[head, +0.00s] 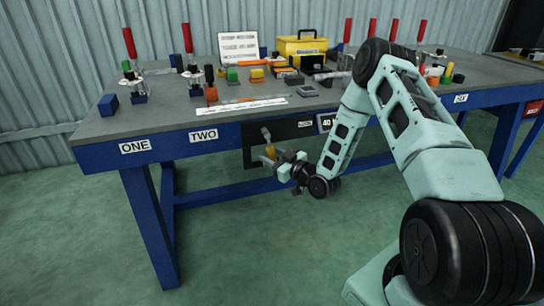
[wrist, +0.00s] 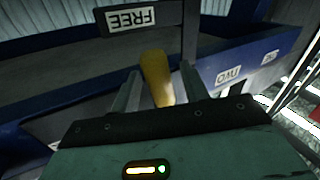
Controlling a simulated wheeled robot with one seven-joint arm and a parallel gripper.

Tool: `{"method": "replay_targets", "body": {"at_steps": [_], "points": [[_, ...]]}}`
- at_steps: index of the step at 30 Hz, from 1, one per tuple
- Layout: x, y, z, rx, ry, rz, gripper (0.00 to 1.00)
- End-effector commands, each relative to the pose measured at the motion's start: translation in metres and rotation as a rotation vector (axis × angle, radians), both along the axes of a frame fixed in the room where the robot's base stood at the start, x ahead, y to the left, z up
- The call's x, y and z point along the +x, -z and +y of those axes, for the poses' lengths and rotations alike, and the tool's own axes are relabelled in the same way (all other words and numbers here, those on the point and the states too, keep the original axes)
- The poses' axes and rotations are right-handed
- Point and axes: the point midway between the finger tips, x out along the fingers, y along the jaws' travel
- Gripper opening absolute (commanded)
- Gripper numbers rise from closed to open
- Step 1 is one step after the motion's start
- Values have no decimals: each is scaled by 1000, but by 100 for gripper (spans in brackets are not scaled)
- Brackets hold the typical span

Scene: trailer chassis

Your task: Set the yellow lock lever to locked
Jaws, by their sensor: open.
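The yellow lock lever (head: 270,151) hangs below the front edge of the bench, in front of a black panel (head: 285,130). My gripper (head: 267,161) is right at it, with its fingers reaching left toward the lever. In the wrist view, the yellow lever (wrist: 155,78) stands between the two grey fingers of my gripper (wrist: 162,92), with gaps on both sides. The fingers are apart and not closed on it. The lever's pivot is not clear in either view.
The blue bench (head: 225,136) carries labels ONE and TWO on its front rail. Red-handled clamps (head: 130,45), a yellow toolbox (head: 301,46) and several small blocks stand on top. The green floor in front is clear.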

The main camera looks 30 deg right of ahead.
Motion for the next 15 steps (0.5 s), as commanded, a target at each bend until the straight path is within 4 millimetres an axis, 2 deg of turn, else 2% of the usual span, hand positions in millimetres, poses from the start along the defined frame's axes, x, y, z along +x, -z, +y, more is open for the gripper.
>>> {"method": "replay_targets", "body": {"at_steps": [8,9,13,15], "points": [[2,0,0,0,0,0,45],[2,0,0,0,0,0,39],[1,0,0,0,0,0,3],[1,0,0,0,0,0,0]]}}
